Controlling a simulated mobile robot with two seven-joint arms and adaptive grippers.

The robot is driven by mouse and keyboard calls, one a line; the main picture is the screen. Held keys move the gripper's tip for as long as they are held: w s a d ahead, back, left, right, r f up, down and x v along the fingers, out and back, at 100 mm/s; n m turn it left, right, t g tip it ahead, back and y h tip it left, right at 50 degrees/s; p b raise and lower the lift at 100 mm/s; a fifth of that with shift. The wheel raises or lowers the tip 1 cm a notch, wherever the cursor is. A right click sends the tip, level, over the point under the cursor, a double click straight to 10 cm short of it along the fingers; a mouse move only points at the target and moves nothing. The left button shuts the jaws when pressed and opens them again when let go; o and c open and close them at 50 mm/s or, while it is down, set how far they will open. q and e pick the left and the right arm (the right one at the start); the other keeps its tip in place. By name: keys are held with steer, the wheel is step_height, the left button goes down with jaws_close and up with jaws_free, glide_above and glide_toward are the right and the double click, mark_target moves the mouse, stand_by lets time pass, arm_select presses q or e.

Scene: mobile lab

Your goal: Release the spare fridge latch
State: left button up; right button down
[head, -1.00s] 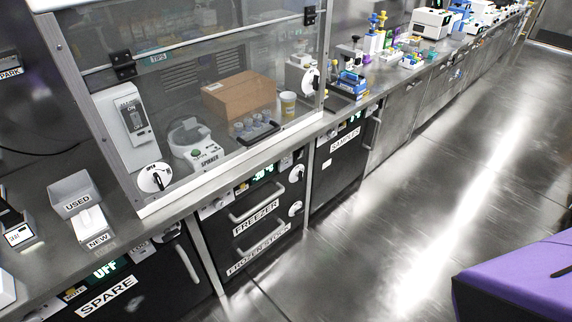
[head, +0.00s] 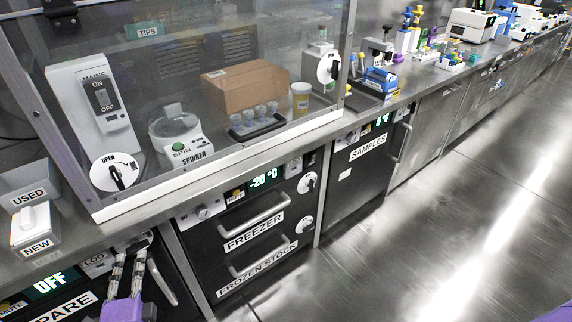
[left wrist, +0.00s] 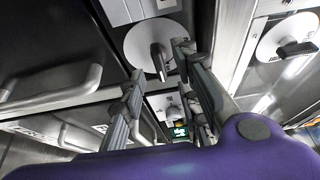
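The spare fridge, with a black front and a white label reading "PARE" (head: 65,308), is at the lower left of the head view. Its display (head: 50,283) reads OFF. My left gripper (head: 131,251) is at the top of its front, beside the fridge handle (head: 163,283), and hides most of the latch there. In the left wrist view, a round white dial with a grey knob (left wrist: 158,58), apparently the latch, lies ahead of the open fingers (left wrist: 157,62). The knob appears between the fingertips; contact cannot be told.
The freezer (head: 255,226) and samples fridge (head: 365,165) stand to the right. The used box (head: 28,185) and new box (head: 37,228) sit on the counter above. A glass hood with an OPEN dial (head: 117,172) stands behind. The floor (head: 440,230) is clear.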

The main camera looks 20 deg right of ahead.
mark_target(137, 245)
arm_select(q)
steer(key=shift+w+d, duration=0.15)
steer(key=shift+w, duration=0.95)
steer(key=shift+w+d, duration=0.1)
steer(key=shift+w, duration=0.95)
jaws_close()
